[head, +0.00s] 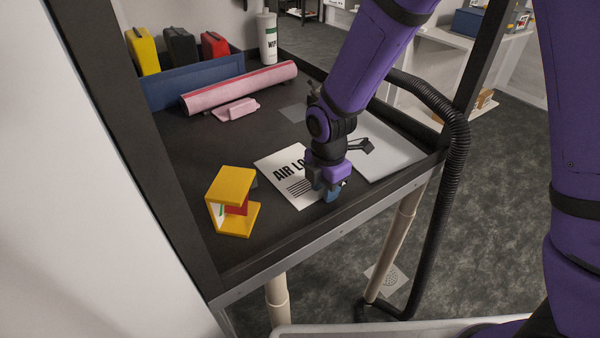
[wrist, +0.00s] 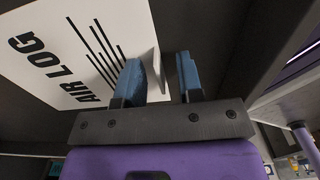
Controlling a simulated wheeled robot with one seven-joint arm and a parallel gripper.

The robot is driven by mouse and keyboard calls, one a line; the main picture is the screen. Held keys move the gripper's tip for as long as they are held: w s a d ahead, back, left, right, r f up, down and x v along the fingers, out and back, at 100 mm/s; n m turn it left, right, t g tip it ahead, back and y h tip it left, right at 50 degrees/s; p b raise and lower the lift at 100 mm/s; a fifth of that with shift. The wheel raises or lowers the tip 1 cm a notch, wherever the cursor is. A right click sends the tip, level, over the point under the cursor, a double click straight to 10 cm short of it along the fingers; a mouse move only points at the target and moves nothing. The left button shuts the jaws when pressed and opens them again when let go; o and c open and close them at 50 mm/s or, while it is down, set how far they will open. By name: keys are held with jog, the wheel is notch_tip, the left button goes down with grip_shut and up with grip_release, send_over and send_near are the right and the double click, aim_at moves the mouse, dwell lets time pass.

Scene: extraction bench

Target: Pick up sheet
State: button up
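A white sheet printed "AIR LOG" (head: 286,182) lies on the dark bench top, and my arm partly hides its right side. It also shows in the wrist view (wrist: 72,52). My gripper (head: 333,192) is low over the sheet's front right edge. In the wrist view my gripper (wrist: 160,78) has its two blue fingers apart, with nothing clamped. The left finger overlaps the sheet, the right finger is beyond its edge. A narrow pale upright lip shows at that edge, between the fingers. I cannot tell whether a finger touches it.
A yellow holder with a red part (head: 234,203) stands left of the sheet. A pale flat panel (head: 392,152) lies to the right. Behind are a pink roll (head: 240,87), a blue bin (head: 190,84) and a white canister (head: 267,40). A dark frame post (head: 135,120) bounds the bench's left.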

grip_shut()
jog(key=shift+r, duration=0.1)
